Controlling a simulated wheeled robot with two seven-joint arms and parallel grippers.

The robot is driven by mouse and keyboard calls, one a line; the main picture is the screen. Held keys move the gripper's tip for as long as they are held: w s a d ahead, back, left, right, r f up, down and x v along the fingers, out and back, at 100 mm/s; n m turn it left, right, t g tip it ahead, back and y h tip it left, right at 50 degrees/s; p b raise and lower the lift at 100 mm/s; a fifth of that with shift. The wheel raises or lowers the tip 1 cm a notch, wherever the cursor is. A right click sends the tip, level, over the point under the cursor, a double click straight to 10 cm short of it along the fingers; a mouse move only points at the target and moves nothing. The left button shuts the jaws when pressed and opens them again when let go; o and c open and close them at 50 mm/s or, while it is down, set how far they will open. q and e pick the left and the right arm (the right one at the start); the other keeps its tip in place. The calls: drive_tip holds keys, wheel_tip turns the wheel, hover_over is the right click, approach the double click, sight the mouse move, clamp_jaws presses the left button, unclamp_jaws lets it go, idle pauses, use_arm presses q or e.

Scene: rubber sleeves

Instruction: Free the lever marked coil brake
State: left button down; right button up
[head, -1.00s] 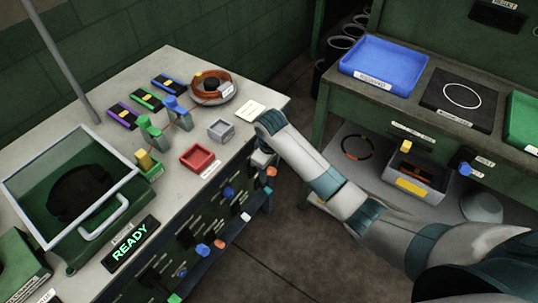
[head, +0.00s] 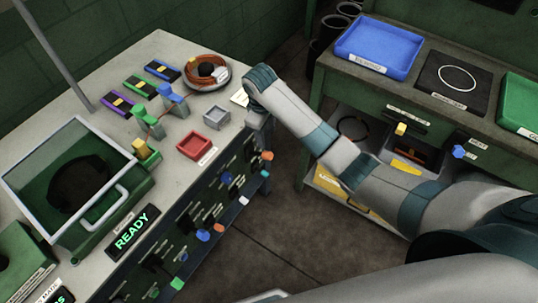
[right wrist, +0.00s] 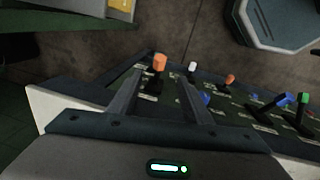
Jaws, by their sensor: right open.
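The bench's front panel (head: 185,245) carries several levers with coloured tips. Their labels are too small to read, so I cannot tell which one is marked coil brake. My right gripper (head: 257,122) is at the panel's far right end, mostly hidden under my own wrist. In the right wrist view my right gripper (right wrist: 160,88) is open, its two fingers pointing at the panel. An orange-tipped lever (right wrist: 159,63) shows between and just beyond the fingertips; I cannot tell whether they touch it. A white-tipped lever (right wrist: 193,67) and another orange-tipped lever (right wrist: 230,80) stand to the right.
A second bench with a blue tray (head: 378,50) stands to the right. Open floor lies between the benches.

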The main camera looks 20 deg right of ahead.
sight(269, 154)
drive_tip(key=f, duration=0.5)
drive_tip(key=w+d+f+p, duration=0.1)
drive_tip(key=f, duration=0.9)
drive_tip(key=shift+w+d+f, duration=0.15)
drive_tip(key=shift+d, duration=0.1)
clamp_jaws()
